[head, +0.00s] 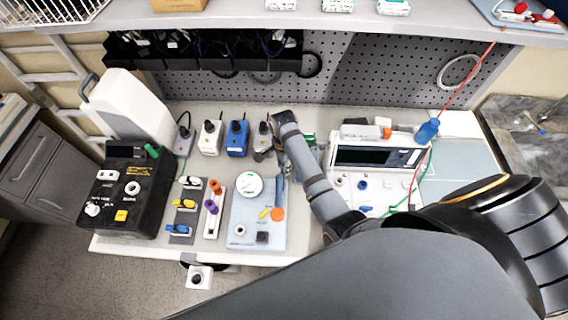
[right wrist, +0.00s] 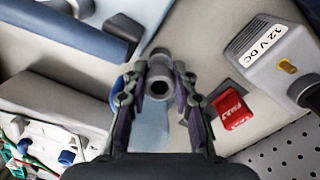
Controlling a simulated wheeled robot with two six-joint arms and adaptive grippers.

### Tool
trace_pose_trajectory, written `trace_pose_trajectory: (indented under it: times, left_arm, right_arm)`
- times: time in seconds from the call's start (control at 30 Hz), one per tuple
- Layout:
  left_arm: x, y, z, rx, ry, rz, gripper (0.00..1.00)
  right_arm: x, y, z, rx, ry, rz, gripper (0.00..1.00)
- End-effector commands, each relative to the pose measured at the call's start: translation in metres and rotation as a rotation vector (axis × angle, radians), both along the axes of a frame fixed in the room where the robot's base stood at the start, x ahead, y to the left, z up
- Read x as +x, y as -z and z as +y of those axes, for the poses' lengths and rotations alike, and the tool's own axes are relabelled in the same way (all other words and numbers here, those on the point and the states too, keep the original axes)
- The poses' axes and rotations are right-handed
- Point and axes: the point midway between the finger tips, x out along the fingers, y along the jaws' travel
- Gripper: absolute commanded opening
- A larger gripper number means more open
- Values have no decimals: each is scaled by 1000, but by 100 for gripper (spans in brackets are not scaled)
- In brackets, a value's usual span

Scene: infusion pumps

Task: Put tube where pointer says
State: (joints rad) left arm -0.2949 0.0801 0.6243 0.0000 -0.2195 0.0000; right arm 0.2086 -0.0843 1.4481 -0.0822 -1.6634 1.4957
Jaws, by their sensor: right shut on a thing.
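My right gripper (head: 279,155) is over the bench, behind the pale blue-grey panel (head: 236,222) and right of the row of small boxes. In the right wrist view its fingers (right wrist: 165,95) are shut around a grey tube (right wrist: 160,84), whose round open end faces the camera. The panel carries a white round dial (head: 249,184) with a small green mark; its pointer direction is too small to read. An orange round part (head: 278,214) and a dark square part (head: 262,237) are also on the panel. My left gripper is not in view.
A black box (head: 128,190) and a strip with orange and purple parts (head: 212,207) stand to the left. A white instrument (head: 375,157) stands right. In the wrist view, a red block (right wrist: 230,108) and a "12 V DC" box (right wrist: 268,48) are close by.

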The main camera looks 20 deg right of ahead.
Motion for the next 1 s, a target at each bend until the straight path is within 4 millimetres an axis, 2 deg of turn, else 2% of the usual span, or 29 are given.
trace_pose_trajectory:
  times: [0.03,0.17,0.2,0.37,0.73,0.87,1.0]
  left_arm:
    - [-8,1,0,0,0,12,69]
    - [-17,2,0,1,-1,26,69]
    - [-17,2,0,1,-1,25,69]
    - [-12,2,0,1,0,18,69]
    - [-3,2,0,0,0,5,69]
    - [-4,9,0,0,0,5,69]
    - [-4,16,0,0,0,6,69]
  right_arm:
    - [0,0,0,0,0,0,0]
    - [0,2,0,-1,0,0,0]
    - [0,3,0,-1,0,-1,28]
    - [0,2,0,-1,0,-1,49]
    - [1,-4,0,-1,0,-2,49]
    - [2,-27,0,0,1,-7,49]
    - [2,-63,0,1,2,-7,49]
